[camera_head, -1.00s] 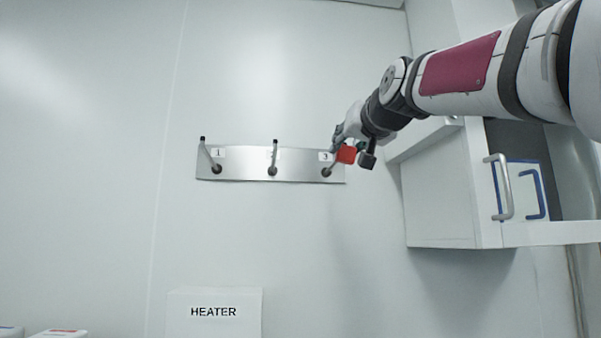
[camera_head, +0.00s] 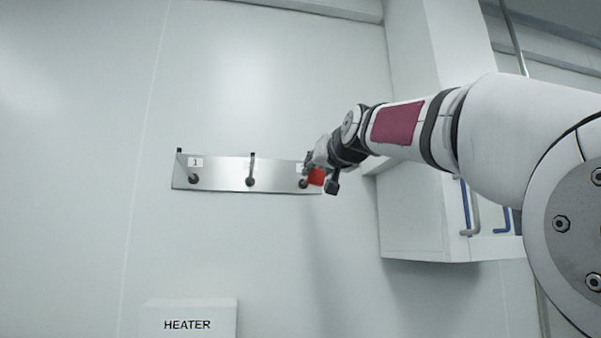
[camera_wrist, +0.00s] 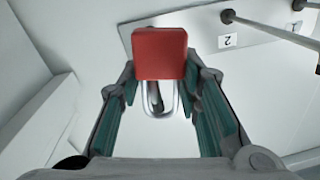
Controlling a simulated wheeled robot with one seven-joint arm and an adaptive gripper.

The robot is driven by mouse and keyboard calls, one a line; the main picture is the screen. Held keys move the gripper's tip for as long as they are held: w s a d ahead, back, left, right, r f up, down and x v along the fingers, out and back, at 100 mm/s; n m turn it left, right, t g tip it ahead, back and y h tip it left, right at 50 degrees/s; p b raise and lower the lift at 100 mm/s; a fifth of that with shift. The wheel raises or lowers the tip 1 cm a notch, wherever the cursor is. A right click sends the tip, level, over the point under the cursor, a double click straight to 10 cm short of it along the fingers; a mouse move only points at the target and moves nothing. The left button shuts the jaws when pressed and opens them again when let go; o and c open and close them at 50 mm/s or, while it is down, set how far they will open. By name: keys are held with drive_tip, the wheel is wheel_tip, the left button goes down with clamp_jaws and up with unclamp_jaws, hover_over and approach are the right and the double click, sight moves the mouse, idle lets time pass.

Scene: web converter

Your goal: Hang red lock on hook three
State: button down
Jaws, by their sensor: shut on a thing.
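The red lock (camera_head: 316,177) is at the right end of the metal hook plate (camera_head: 222,174), in front of the third hook (camera_head: 303,184). My gripper is shut on the lock. In the wrist view, the fingers (camera_wrist: 160,82) hold the red body (camera_wrist: 160,52) from both sides, with the silver shackle (camera_wrist: 160,112) toward the palm. A dark shape shows inside the shackle; I cannot tell if it is the hook. Lock and gripper hide most of hook three and its label. Hooks one (camera_head: 187,168) and two (camera_head: 251,170) are bare.
A white wall cabinet (camera_head: 412,215) with handles stands right of the plate, close to my arm. A white box marked HEATER (camera_head: 190,318) is below the plate.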

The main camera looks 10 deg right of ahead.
sight(314, 181)
drive_tip(key=shift+w+a+p, duration=0.1)
drive_tip(key=shift+w+p, duration=0.2)
drive_tip(key=shift+w, duration=0.65)
drive_tip(key=shift+w+f+b, duration=0.55)
drive_tip(key=shift+f+b, duration=0.25)
drive_tip(key=shift+f, duration=0.1)
drive_tip(key=shift+w+f+b, duration=0.1)
drive_tip(key=shift+f+b, duration=0.25)
drive_tip(key=shift+b, duration=0.05)
drive_tip(key=shift+f, duration=0.1)
drive_tip(key=c, duration=1.1)
unclamp_jaws()
